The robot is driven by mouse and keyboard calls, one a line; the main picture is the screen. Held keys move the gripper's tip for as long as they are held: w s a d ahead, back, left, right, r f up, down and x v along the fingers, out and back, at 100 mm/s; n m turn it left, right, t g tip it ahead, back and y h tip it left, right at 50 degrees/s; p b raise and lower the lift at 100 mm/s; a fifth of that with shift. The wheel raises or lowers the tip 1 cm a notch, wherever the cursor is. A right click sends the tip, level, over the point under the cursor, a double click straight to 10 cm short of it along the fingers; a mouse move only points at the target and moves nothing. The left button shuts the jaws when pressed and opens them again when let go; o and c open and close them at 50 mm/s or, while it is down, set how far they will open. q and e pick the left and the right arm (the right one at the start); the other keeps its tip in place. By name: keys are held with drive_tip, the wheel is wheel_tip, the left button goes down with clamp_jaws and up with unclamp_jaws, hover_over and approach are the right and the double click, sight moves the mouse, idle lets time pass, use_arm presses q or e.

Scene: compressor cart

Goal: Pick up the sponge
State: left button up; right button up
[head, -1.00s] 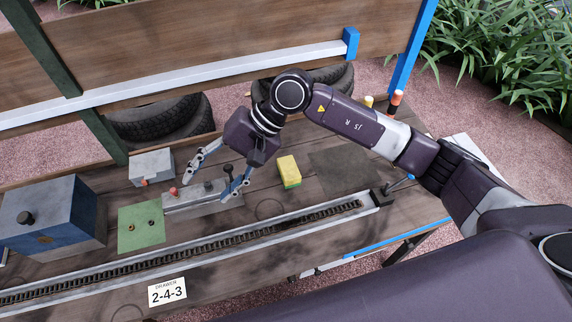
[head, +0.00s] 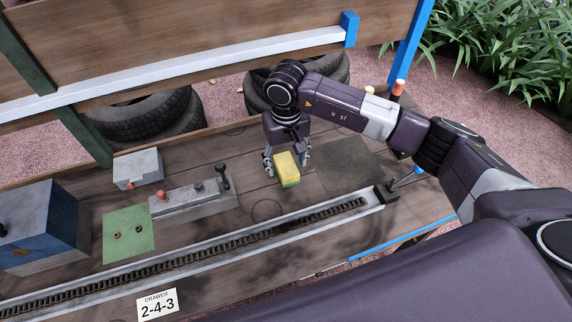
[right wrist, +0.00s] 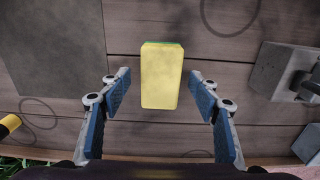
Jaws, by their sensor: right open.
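The sponge (head: 287,168) is a yellow block with a green layer underneath. It lies on the wooden table in the head view. My right gripper (head: 287,171) points down at it, with one finger to each side. In the right wrist view the sponge (right wrist: 161,76) lies ahead of and between the open fingers of my right gripper (right wrist: 160,84), with a gap on both sides. The fingers do not touch it there. My left gripper is in neither view.
A grey block with a lever (head: 194,201), a green plate (head: 129,234), a small grey box (head: 138,168) and a blue-grey box (head: 40,225) stand to the left. A chain rail (head: 250,237) runs along the front. A dark flat mat (head: 352,163) lies right of the sponge.

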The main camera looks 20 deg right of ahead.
sight(286, 164)
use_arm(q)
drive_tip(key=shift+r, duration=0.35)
use_arm(e)
drive_tip(key=shift+f, duration=1.1)
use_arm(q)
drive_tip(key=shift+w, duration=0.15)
use_arm(e)
drive_tip(key=c, duration=1.1)
drive_tip(key=shift+o, duration=0.2)
drive_tip(key=shift+r, duration=0.15)
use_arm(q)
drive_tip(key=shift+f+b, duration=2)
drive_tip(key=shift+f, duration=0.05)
use_arm(e)
wheel_tip(286, 164, up, 20)
drive_tip(key=shift+o, duration=1.4)
drive_tip(key=c, duration=0.4)
drive_tip(key=shift+o, duration=0.2)
